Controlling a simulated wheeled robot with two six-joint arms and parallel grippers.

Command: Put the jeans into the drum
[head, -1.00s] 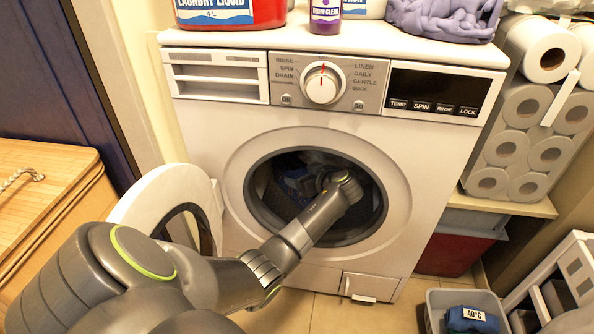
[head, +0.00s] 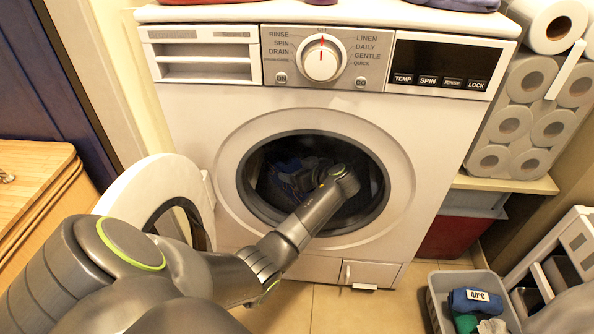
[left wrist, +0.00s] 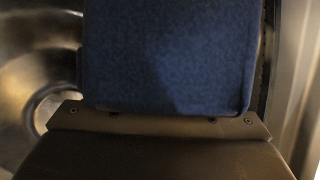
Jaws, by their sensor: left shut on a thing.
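The washer's round door (head: 125,195) stands open on the left, and the dark drum opening (head: 375,200) is uncovered. My left arm reaches through the opening, and my left gripper (head: 308,180) is inside the drum, dim and partly hidden by its own wrist. It is shut on the jeans (head: 288,178), a dark blue folded bundle held inside the drum. In the left wrist view, the jeans (left wrist: 168,55) fill the middle in front of the gripper, with the shiny metal drum wall behind at the left. The fingertips are hidden there. My right gripper is not in view.
A grey basket (head: 433,300) at the lower right holds a blue folded cloth (head: 475,301) labelled 40°C and a green one. Paper rolls (head: 548,130) stack on a shelf at the right. A wooden hamper (head: 35,205) stands at the left.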

